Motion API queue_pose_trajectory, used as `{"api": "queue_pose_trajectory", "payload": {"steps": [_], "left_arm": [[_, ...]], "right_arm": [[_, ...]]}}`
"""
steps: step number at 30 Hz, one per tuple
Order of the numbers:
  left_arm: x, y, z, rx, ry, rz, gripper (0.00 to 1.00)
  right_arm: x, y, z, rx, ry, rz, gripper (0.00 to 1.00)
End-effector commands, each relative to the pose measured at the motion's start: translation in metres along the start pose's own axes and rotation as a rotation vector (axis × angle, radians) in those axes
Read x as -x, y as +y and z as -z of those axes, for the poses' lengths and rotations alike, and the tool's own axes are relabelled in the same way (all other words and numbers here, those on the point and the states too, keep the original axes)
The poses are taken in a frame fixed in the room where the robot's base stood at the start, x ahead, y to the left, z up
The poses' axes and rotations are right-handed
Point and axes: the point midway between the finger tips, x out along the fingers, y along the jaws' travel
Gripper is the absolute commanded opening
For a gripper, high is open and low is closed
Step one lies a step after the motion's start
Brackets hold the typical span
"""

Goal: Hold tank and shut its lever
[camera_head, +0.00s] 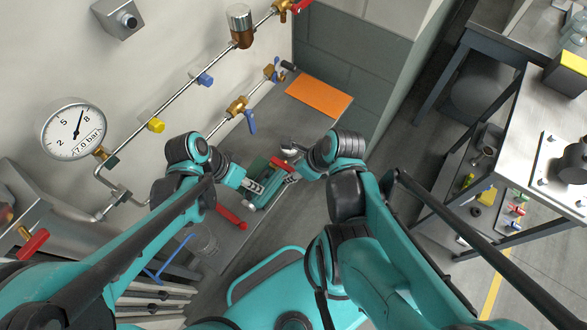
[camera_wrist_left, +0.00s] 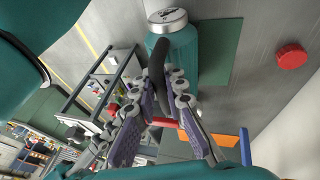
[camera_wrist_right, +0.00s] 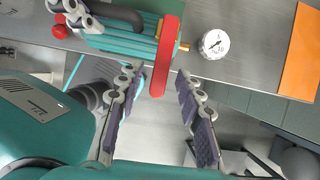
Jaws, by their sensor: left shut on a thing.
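The teal tank (camera_head: 268,192) lies on its side on the grey bench. It has a black handle (camera_wrist_left: 158,62) on top. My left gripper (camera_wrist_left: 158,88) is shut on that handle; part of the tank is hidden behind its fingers. At one end a long red lever (camera_wrist_right: 165,55) stands crosswise to the tank, next to a brass fitting (camera_wrist_right: 184,47).
An orange mat (camera_head: 318,96) lies further back on the bench. A red part (camera_wrist_right: 60,31) lies beside the tank's other end. Wall pipes carry valves and a large gauge (camera_head: 75,131).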

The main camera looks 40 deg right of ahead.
Motion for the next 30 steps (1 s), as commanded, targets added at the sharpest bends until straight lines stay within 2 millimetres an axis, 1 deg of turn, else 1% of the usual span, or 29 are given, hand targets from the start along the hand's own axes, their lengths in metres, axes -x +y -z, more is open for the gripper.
{"api": "queue_pose_trajectory", "payload": {"steps": [11,14,30], "left_arm": [[0.000,0.000,0.001,0.000,0.001,-0.001,0.00],[0.000,0.000,0.001,0.000,0.001,-0.001,0.00],[0.000,0.000,0.001,0.000,0.001,-0.001,0.00]], "right_arm": [[0.002,0.000,0.000,0.000,0.000,0.000,0.37],[0.005,0.000,0.000,-0.001,0.000,0.000,0.37],[0.057,0.000,0.000,-0.003,0.001,0.000,0.37]]}}
